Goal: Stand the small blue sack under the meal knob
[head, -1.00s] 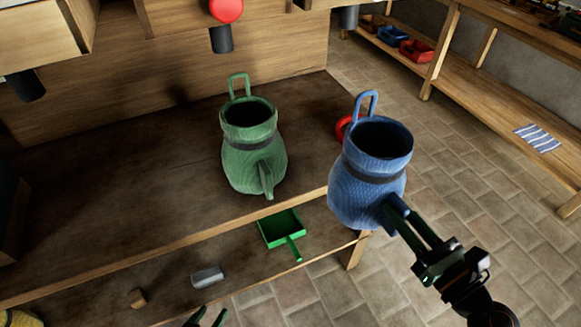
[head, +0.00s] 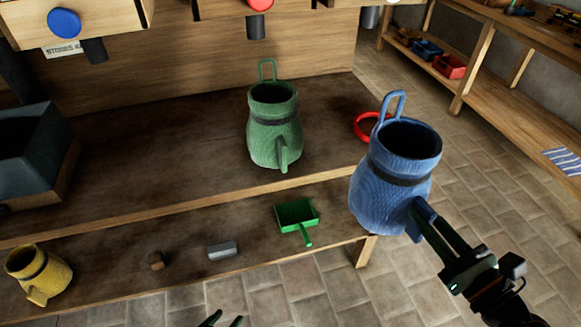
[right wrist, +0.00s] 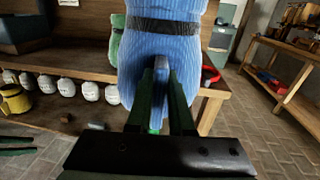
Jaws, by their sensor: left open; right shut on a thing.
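The blue sack (head: 392,190) is upright with an open dark mouth, a dark band and a loop on its far rim. My right gripper (head: 428,222) is shut on its near-side tab and holds it in the air off the bench's right front corner. In the right wrist view the sack (right wrist: 165,65) fills the middle, between the fingers at its tab. A blue knob (head: 64,22), a red knob (head: 260,4) and a cut-off white knob (head: 392,1) show above dark spouts. Which is the meal knob I cannot tell. My left gripper (head: 222,319) is open and empty at the bottom edge.
A green sack (head: 274,135) stands on the bench (head: 180,165), with a red ring (head: 370,127) at its right end. The lower shelf holds a yellow sack (head: 38,275), a grey block (head: 222,250) and a green scoop (head: 297,215). The bench under the blue knob looks clear.

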